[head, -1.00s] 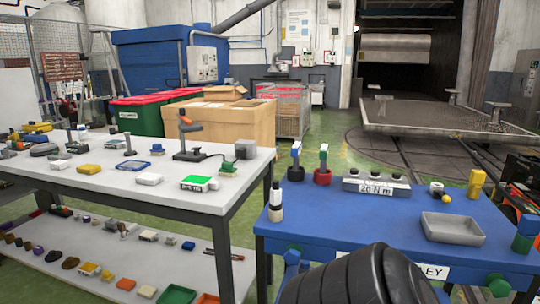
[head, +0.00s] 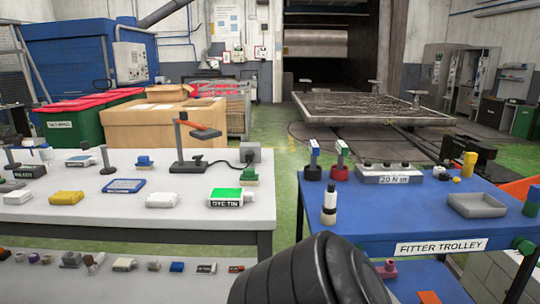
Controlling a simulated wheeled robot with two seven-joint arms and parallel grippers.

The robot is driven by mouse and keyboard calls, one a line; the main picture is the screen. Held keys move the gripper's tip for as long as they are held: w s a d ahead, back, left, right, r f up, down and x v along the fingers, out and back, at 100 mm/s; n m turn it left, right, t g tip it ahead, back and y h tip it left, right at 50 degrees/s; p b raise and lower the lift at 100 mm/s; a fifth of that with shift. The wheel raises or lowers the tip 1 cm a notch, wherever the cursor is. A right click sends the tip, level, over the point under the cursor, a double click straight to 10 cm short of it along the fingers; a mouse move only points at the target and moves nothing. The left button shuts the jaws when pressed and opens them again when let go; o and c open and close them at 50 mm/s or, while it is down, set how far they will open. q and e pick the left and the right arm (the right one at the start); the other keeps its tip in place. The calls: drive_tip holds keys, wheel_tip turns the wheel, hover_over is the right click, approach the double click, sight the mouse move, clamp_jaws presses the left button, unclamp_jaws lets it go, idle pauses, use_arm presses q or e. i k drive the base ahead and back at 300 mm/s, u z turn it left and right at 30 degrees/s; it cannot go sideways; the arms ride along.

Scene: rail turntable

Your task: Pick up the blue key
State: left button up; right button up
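An upright blue-and-white piece (head: 314,150) stands in a black round base (head: 312,173) at the back left of the blue trolley top (head: 400,222). It looks like the blue key, but it is too small to be sure. Beside it on the right, a similar green-and-white piece (head: 342,150) stands in a red base (head: 339,173). Neither of my grippers is in view. A black rounded part of my own body fills the bottom middle and hides part of the trolley's front left edge.
On the trolley, a grey "20 N m" box (head: 388,174), a grey tray (head: 477,205), a white-and-black bottle (head: 329,205) and a yellow piece (head: 469,164) stand around open blue surface. A cluttered white table (head: 120,215) is at left, with a floor gap between.

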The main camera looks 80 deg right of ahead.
sight(314, 147)
drive_tip(key=z, duration=2.05)
